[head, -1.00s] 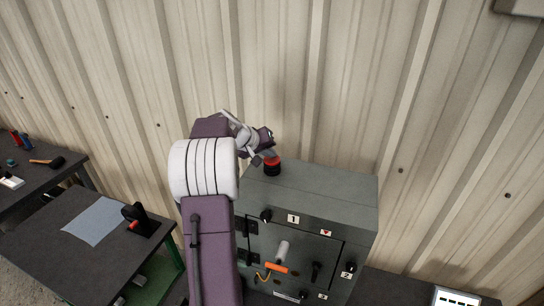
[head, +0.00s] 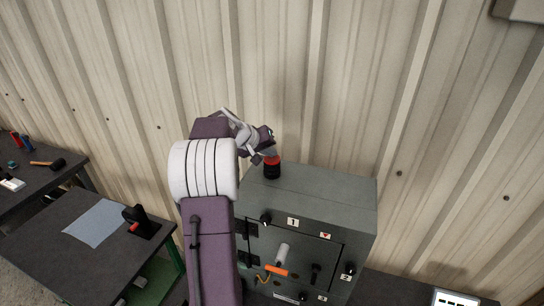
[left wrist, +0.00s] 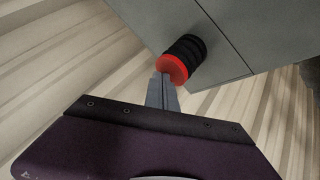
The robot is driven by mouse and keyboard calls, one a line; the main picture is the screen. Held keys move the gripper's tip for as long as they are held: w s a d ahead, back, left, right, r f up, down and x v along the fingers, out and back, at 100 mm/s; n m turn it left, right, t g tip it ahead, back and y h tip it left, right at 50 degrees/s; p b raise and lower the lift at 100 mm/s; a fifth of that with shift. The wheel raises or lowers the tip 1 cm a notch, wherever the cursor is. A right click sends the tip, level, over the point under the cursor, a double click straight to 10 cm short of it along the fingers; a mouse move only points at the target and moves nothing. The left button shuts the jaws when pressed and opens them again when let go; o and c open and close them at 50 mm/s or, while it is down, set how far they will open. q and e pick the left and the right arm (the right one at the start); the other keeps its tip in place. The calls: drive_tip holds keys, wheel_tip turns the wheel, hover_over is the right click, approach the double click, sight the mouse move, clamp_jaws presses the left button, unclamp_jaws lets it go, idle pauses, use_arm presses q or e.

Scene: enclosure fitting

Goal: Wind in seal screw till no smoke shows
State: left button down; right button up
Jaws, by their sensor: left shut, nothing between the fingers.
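A grey enclosure (head: 325,195) stands against the wall. On its top, near the left end, is a black ribbed stub with a red cap (head: 272,168); I cannot tell whether this is the seal screw. My left gripper (head: 267,151) is at the red cap, coming from the upper left. In the left wrist view its closed fingers (left wrist: 163,80) point at the edge of the red cap (left wrist: 172,68), with nothing between them; contact is unclear. No smoke shows. My right gripper is out of view.
The enclosure front has black knobs (head: 350,268), an orange handle (head: 276,270) and number labels. A dark table (head: 60,255) at left bears a blue-grey sheet (head: 95,222) and a black stand (head: 140,220). The corrugated wall (head: 450,130) is close behind.

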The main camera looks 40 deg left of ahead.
sight(270, 159)
use_arm(q)
drive_tip(key=shift+r, duration=0.55)
drive_tip(key=shift+r, duration=0.1)
wheel_tip(270, 159, up, 5)
drive_tip(key=p, duration=0.4)
